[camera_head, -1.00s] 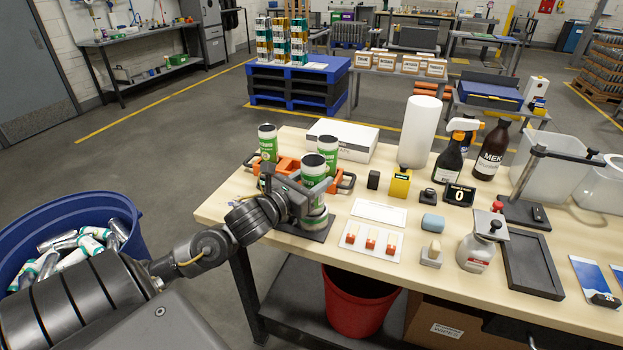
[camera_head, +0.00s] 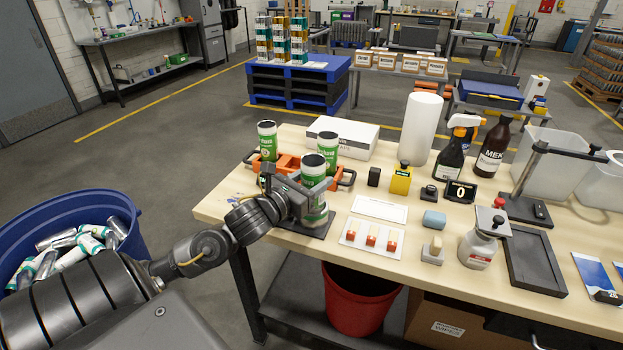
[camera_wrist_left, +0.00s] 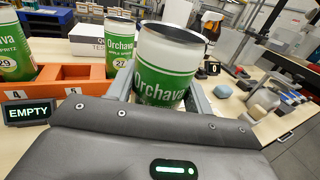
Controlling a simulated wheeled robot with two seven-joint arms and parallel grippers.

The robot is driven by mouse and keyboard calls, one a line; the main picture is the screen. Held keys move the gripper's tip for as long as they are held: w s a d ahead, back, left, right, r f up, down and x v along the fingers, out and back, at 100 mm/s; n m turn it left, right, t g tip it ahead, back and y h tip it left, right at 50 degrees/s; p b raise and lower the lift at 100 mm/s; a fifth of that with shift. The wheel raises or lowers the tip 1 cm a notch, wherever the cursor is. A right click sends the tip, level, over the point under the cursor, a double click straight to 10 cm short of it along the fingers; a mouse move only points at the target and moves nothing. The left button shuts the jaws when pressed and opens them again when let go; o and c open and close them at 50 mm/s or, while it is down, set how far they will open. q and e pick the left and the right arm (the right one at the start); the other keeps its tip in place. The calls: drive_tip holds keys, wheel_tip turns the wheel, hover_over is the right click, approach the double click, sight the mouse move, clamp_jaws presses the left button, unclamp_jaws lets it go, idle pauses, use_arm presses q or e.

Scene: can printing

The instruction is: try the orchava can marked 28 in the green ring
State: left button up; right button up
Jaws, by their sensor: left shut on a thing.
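My left gripper (camera_head: 300,197) is shut on a green and white Orchava can (camera_head: 314,170), upright above or on a dark plate (camera_head: 290,226) at the table's front left. The held can (camera_wrist_left: 166,68) fills the middle of the left wrist view; its number is hidden. Two more Orchava cans stand at the orange rack (camera_head: 289,166): one marked 29 (camera_wrist_left: 12,45) and one marked 27 (camera_wrist_left: 119,45). The can's lower end (camera_head: 316,214) shows below the gripper, partly covered. I cannot make out the green ring. My right gripper is not in view.
A small display reading EMPTY (camera_wrist_left: 27,111) is by the rack. A white card with red-tipped pieces (camera_head: 371,238), a yellow box (camera_head: 401,180), bottles (camera_head: 491,150) and a white roll (camera_head: 421,130) stand to the right. A blue bin (camera_head: 60,215) of cans is at left.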

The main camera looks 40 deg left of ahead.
use_arm(q)
drive_tip(key=shift+f+b, duration=1.25)
drive_tip(key=shift+f, duration=0.05)
idle(0.8)
idle(0.7)
drive_tip(key=o, duration=1)
